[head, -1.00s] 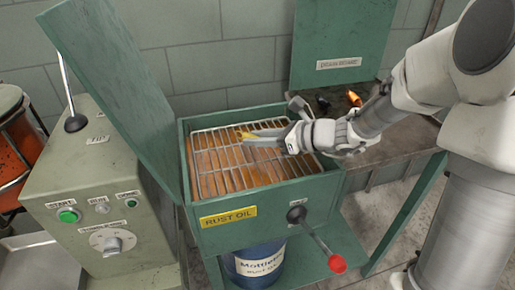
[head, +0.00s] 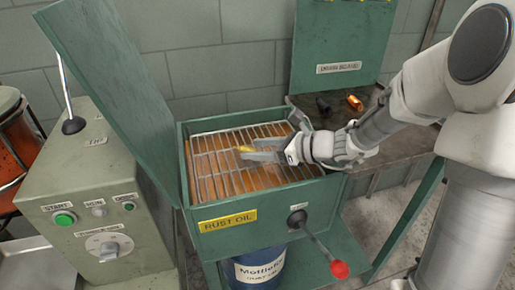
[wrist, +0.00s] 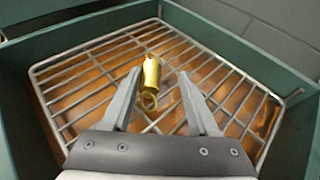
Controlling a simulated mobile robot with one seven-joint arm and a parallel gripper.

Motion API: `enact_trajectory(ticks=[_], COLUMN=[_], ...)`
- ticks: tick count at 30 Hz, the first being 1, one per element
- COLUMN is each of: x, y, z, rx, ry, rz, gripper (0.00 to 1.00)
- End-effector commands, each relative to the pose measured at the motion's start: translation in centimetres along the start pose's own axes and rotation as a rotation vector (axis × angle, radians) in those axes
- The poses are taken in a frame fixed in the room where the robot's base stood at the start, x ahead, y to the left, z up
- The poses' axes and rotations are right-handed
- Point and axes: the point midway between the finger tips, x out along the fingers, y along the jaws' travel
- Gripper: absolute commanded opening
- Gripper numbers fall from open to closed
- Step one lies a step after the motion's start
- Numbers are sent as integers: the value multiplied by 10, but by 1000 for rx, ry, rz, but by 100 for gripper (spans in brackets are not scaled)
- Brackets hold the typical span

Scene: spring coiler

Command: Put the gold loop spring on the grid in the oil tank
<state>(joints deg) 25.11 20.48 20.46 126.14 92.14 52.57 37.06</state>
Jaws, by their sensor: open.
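The gold loop spring (wrist: 151,78) lies on the wire grid (wrist: 82,75) in the wrist view, between my open fingers and apart from both of them. Its loop end points toward my gripper (wrist: 160,88). In the head view the gold spring (head: 246,149) is a small yellow piece at the fingertips of my gripper (head: 262,150), partly hidden. The grid (head: 215,165) sits inside the green oil tank (head: 262,210), labelled RUST OIL, over orange-brown oil. The tank's lid (head: 110,90) stands open at the left.
A lever with a red knob (head: 340,269) sticks out from the tank's front. A control box (head: 95,195) stands left.

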Motion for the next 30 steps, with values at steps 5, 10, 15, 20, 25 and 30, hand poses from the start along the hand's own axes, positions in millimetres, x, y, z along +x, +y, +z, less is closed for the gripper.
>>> enact_trajectory(ticks=[5,10,15,20,25,30], x=[-16,-54,-89,-112,-121,-122], y=[-1,-1,-1,0,0,0], z=[5,6,6,4,3,2], rx=[1,1,1,0,0,0], ry=[1,1,0,1,0,0], rz=[-4,-5,-4,-2,-1,0], gripper=[61,61,61,61,61,61])
